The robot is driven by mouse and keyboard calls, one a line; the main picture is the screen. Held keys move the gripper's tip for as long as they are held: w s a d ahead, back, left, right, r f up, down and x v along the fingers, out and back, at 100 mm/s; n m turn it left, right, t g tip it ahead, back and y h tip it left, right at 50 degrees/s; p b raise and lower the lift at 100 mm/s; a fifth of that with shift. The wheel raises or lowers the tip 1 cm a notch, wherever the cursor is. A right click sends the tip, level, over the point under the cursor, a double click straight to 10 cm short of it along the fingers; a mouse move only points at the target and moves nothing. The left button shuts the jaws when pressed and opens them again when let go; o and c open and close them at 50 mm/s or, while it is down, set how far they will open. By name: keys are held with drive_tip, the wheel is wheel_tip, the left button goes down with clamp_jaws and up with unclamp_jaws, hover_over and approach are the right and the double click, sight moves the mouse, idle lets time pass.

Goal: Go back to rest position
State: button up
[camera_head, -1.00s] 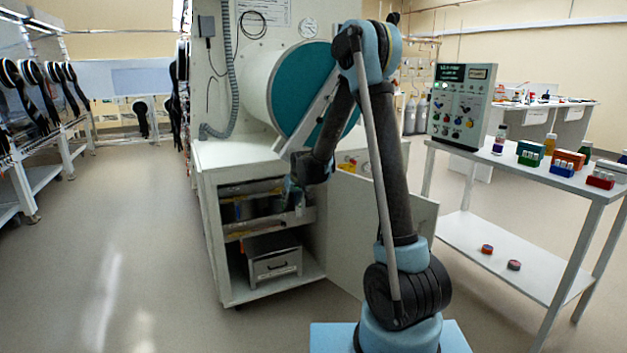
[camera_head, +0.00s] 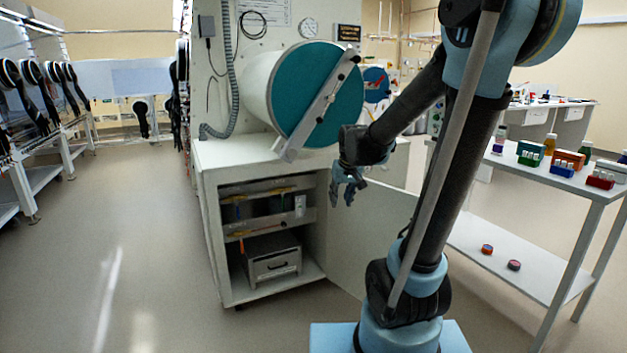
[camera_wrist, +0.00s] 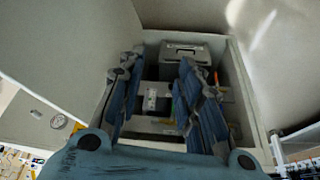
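My gripper (camera_head: 347,190) hangs in front of the right side of the open cabinet (camera_head: 213,245), below the teal round hatch (camera_head: 290,90). Its fingers point down and are spread apart with nothing between them. In the wrist view the two blue fingers of my gripper (camera_wrist: 155,95) stand wide apart, with the cabinet's inside showing between them. The arm is raised and leans right from the gripper up to its elbow.
The cabinet door (camera_head: 372,225) stands open to the right. A grey drawer box (camera_head: 272,262) sits on the lower cabinet shelf. A white cart (camera_head: 530,265) on the right carries racks and bottles, with two small round pieces on its lower shelf. The floor at left is clear.

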drive_tip(key=s+d+f, duration=0.2)
drive_tip(key=s+d, duration=0.1)
drive_tip(key=s, duration=0.5)
drive_tip(key=s+d+f+m+g, duration=0.1)
drive_tip(key=s+d+f, duration=0.1)
drive_tip(key=s, duration=0.7)
drive_tip(key=s+d+f+m+g+h, duration=0.1)
drive_tip(key=s+d, duration=0.3)
drive_tip(key=s, duration=0.4)
drive_tip(key=shift+s+d+f, duration=0.25)
drive_tip(key=shift+d+f, duration=0.1)
drive_tip(key=shift+f, duration=0.25)
drive_tip(key=shift+w+f, duration=0.2)
drive_tip(key=shift+w, duration=0.2)
